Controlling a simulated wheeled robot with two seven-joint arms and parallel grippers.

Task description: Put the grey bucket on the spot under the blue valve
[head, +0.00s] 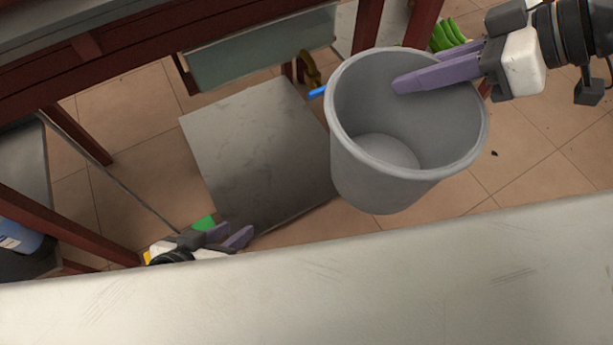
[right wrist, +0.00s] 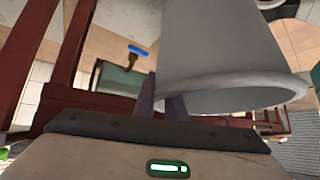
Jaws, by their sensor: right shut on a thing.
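The grey bucket (head: 385,150) hangs upright off the floor, open end up, in the head view. My right gripper (head: 418,70) is shut on its far rim, one purple finger inside and one outside. In the right wrist view the bucket (right wrist: 215,50) fills the upper middle, with the fingers (right wrist: 161,100) at its rim. The blue valve handle (head: 317,91) shows just left of the bucket, partly hidden by it; it shows clearly in the right wrist view (right wrist: 138,50). No marked spot under it can be made out. My left gripper (head: 236,230) is open and empty at the lower left.
A grey slab (head: 245,140) lies left of the bucket. A dark red frame (head: 100,75) with a glassy trough (head: 262,48) stands behind. A pale surface (head: 330,290) crosses the front. Green items (head: 449,34) are at the back right.

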